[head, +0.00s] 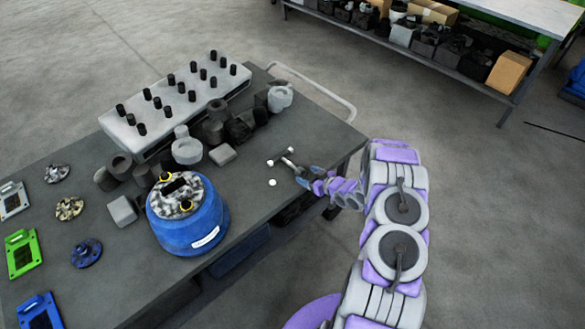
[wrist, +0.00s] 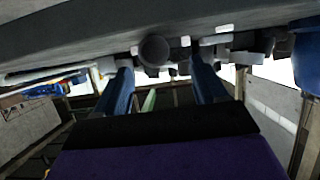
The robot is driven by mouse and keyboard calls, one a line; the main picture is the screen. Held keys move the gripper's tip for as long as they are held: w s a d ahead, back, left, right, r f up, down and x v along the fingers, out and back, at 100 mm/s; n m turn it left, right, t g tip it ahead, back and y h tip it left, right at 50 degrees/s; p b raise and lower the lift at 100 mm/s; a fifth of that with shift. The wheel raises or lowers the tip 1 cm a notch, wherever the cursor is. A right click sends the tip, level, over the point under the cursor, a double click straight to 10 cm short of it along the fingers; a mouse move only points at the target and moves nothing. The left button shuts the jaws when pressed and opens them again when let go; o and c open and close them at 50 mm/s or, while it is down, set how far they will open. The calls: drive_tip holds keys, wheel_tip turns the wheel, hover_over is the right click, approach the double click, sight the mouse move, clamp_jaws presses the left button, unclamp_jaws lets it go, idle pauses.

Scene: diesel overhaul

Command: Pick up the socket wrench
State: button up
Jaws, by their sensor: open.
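The socket wrench seems to be the thin grey rod (head: 288,162) with a pale end, lying near the right end of the dark workbench (head: 315,132) in the head view. My gripper (head: 308,176) is just beside its near end, low over the bench edge. In the wrist view my gripper (wrist: 160,67) is open, its two blue fingers spread with nothing held between them. A dark round end (wrist: 153,50) shows beyond and between the fingertips; it may be the wrench seen end-on. Whether a finger touches the wrench cannot be told.
Small white pieces (head: 272,183) lie close to the wrench. A blue drum-shaped part (head: 188,232) stands to the left. Dark cylinders and blocks (head: 240,131) and a pale engine head with black studs (head: 175,105) fill the back. The bench's right corner is clear.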

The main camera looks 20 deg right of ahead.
sight(302, 173)
drive_tip(key=w+f, duration=0.1)
drive_tip(key=w+f+b, duration=0.1)
drive_tip(key=w, duration=0.2)
drive_tip(key=shift+a+f+b, duration=0.35)
drive_tip(key=shift+a+f, duration=0.05)
drive_tip(key=shift+w+a, duration=0.1)
drive_tip(key=shift+w, duration=0.25)
drive_tip(key=shift+c, duration=0.3)
drive_tip(key=shift+f, duration=0.1)
clamp_jaws()
